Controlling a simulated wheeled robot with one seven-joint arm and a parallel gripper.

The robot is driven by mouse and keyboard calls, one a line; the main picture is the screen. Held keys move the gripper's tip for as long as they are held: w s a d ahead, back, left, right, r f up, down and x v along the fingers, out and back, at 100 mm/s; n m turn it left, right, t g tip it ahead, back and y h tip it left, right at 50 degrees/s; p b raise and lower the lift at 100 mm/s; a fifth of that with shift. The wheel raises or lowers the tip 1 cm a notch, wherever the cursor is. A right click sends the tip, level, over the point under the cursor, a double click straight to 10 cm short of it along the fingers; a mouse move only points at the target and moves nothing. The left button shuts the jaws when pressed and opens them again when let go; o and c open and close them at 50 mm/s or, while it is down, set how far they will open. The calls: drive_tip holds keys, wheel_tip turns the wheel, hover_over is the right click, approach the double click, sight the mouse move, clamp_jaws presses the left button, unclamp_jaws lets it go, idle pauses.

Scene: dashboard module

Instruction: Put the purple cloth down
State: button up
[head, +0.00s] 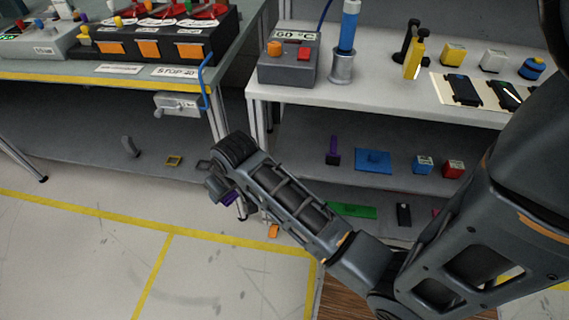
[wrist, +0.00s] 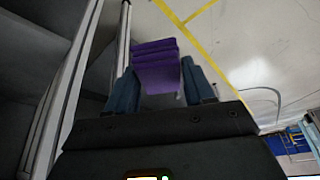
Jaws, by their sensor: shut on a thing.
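The purple cloth (wrist: 157,66) is folded in layers and sits between the two fingers of my gripper (wrist: 160,84) in the wrist view. My gripper is shut on it. The gripper hangs in front of the gap between the two benches, and the cloth appears held above the floor.
The left bench (head: 60,78) has a lower shelf (head: 75,135) with a few small parts. The right bench (head: 385,95) carries a grey control box (head: 290,65) and tools; its shelves hold coloured parts. The floor (head: 80,260) at left is clear.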

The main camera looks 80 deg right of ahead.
drive_tip(key=s+d+f+m+g+h+b, duration=0.1)
drive_tip(key=s+d+f+m+b, duration=0.35)
drive_tip(key=s+d, duration=0.4)
drive_tip(key=s+d+f+m+g+h+b, duration=0.1)
drive_tip(key=s+d+f+m+b, duration=0.2)
drive_tip(key=s+d+f+b, duration=0.55)
wheel_tip(320, 180, up, 3)
hover_over(293, 153)
drive_tip(key=a, duration=0.1)
drive_tip(key=shift+s, duration=0.4)
drive_tip(key=shift+f+b, duration=0.3)
drive_tip(key=shift+f, duration=1.45)
drive_tip(key=shift+f, duration=0.1)
drive_tip(key=o, duration=1)
